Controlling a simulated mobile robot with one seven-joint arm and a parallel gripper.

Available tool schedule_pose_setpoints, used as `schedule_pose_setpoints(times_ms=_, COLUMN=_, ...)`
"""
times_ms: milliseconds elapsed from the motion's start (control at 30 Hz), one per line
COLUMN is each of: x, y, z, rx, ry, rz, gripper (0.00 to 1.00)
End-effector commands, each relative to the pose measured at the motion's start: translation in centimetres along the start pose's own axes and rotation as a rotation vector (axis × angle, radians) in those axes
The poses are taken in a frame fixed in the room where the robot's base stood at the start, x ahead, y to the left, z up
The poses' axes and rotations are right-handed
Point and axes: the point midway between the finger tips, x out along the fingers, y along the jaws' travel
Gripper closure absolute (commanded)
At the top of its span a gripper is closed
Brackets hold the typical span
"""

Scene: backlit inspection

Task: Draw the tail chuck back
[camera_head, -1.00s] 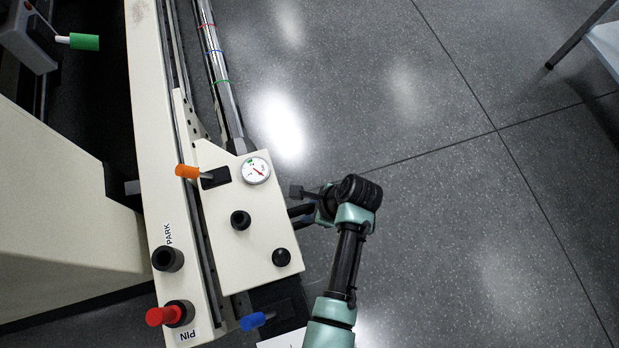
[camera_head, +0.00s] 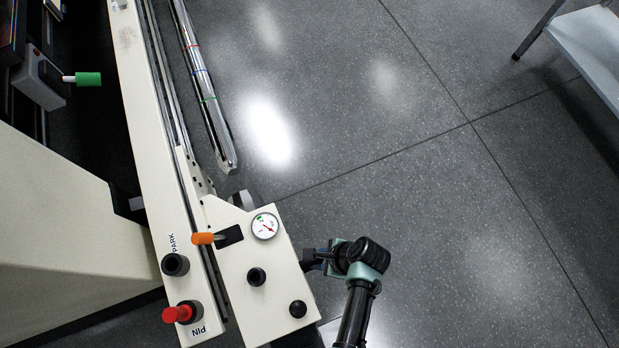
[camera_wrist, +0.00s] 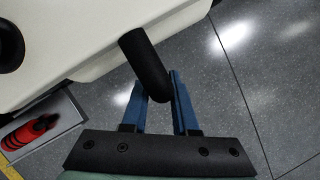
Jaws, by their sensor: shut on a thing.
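The tail chuck's cream housing (camera_head: 240,285) sits on a long rail (camera_head: 165,110), with a round gauge (camera_head: 264,226), an orange-tipped lever (camera_head: 203,238) and black knobs on its face. Its short grey nose (camera_head: 242,200) stands apart from the end of a shiny bar (camera_head: 205,95) marked with red, blue and green rings. My gripper (camera_head: 318,260) is at the housing's right side. In the wrist view, my gripper's blue fingers (camera_wrist: 158,100) are shut on a black handle (camera_wrist: 146,58) projecting from the housing.
A red knob (camera_head: 178,313) is in the socket labelled PIN; the PARK socket (camera_head: 175,264) looks empty. A green-tipped lever (camera_head: 88,79) is at upper left. A pale table (camera_head: 590,45) stands at upper right. The floor to the right is clear. A red object (camera_wrist: 32,130) lies at lower left of the wrist view.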

Motion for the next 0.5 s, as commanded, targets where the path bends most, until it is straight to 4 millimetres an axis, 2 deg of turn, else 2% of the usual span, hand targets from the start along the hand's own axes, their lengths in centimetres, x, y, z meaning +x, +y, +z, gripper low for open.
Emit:
schedule_pose_setpoints(times_ms=33, x=-0.9, y=1.6, z=-0.6, rx=0.010, ry=0.000, rz=0.010, gripper=1.00)
schedule_pose_setpoints(times_ms=200, x=-1.8, y=5.5, z=-2.9, rx=0.010, ry=-0.002, rz=0.009, gripper=1.00)
schedule_pose_setpoints(times_ms=500, x=-3.0, y=11.3, z=-6.6, rx=0.007, ry=-0.003, rz=0.006, gripper=1.00)
